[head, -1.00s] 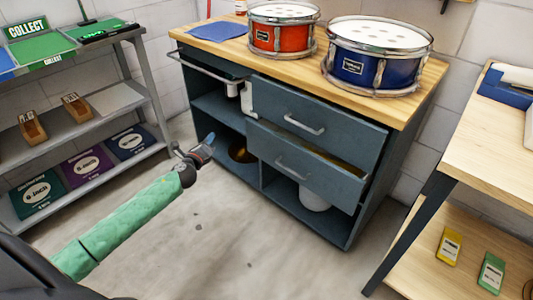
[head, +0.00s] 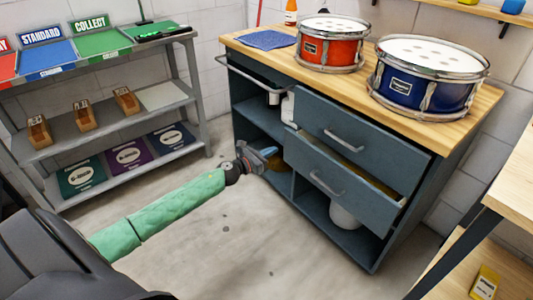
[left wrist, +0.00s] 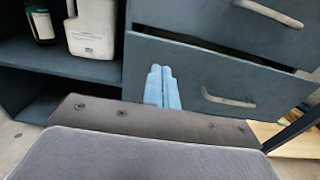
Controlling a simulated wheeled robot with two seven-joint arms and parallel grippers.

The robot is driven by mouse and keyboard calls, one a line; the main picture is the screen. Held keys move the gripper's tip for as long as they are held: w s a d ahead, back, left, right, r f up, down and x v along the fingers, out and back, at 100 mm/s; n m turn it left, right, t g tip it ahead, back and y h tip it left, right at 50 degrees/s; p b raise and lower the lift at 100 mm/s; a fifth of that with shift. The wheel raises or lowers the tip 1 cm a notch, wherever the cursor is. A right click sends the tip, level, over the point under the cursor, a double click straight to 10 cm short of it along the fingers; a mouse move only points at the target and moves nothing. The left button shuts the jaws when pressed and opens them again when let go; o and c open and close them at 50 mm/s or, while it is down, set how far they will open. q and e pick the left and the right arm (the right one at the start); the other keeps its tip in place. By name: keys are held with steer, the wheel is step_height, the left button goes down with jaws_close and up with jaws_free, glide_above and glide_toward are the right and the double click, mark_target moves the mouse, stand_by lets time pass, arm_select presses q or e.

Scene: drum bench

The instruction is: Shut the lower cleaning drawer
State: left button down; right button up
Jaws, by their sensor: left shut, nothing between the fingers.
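The lower cleaning drawer (head: 340,180) stands pulled out from the blue-grey bench cabinet, with a gap showing above its front panel. Its front and bar handle (head: 326,184) also show in the left wrist view, with the drawer front (left wrist: 205,75) and the handle (left wrist: 228,98). My left gripper (head: 272,156) is shut and empty, near the left end of the drawer front. In the left wrist view its light-blue fingertips (left wrist: 162,85) overlap the left part of the panel, left of the handle; I cannot tell whether they touch it. My right gripper is not in view.
The upper drawer (head: 360,132) sits above. A red drum (head: 330,46) and a blue drum (head: 425,80) stand on the wooden top. A white bottle (left wrist: 90,28) is in the left shelf opening. A grey rack stands left, a wooden table right. The floor in front is clear.

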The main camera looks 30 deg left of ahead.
arm_select(q)
steer(key=p, duration=0.1)
glide_toward(307, 130)
steer(key=w+f, duration=0.2)
steer(key=w, duration=0.1)
steer(key=shift+a+f, duration=0.35)
steer(key=shift+f, duration=0.05)
steer(key=b+x, duration=0.2)
steer(key=x, duration=0.7)
steer(key=shift+w, duration=0.4)
steer(key=shift+r, duration=0.25)
